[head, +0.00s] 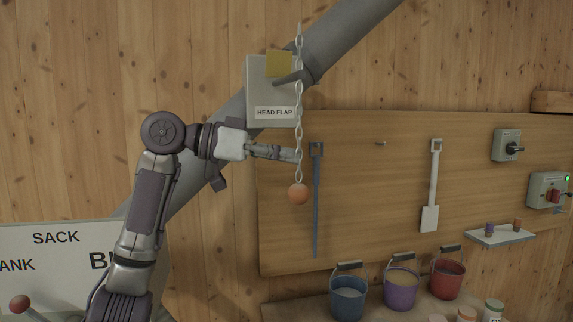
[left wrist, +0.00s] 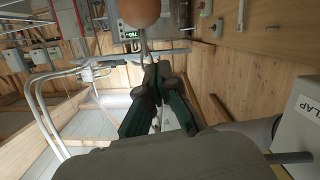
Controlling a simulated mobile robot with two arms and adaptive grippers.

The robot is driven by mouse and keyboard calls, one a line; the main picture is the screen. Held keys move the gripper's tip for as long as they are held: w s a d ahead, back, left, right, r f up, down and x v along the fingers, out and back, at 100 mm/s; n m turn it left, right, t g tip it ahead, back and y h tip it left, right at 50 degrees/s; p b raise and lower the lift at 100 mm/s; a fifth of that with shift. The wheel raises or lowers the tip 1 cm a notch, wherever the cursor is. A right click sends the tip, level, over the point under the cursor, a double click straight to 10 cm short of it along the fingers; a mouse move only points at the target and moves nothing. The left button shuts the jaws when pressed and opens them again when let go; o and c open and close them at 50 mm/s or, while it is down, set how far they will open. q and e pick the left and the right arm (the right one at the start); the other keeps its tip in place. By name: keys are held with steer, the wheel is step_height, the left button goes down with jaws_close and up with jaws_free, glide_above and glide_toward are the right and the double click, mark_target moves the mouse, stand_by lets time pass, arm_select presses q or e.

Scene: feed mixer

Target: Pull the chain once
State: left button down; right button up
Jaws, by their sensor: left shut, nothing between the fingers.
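A pale metal chain (head: 299,105) hangs in front of a grey box labelled HEAD FLAP (head: 257,86), with an orange-brown ball (head: 298,194) at its lower end. The ball also shows at the top edge of the left wrist view (left wrist: 140,11). My left gripper (head: 294,155) reaches in from the left, its tips at the chain's lower links, above the ball. Its fingers are closed together in the left wrist view (left wrist: 158,76), with nothing gripped. I cannot tell whether the tips touch the chain. My right gripper is not in view.
A grey sloping pipe (head: 345,38) runs behind the box. A wooden board (head: 370,220) carries a blue bar (head: 316,200), a white scraper (head: 430,218) and switches (head: 507,146). Several buckets (head: 348,298) stand below. A lettered sign (head: 60,255) is at lower left.

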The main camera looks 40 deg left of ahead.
arm_select(q)
steer(key=f, duration=0.3)
steer(key=shift+s+d+f, duration=0.1)
steer(key=shift+s, duration=0.2)
step_height(320, 180, down, 8)
steer(key=b, duration=0.6)
steer(key=shift+d, duration=0.1)
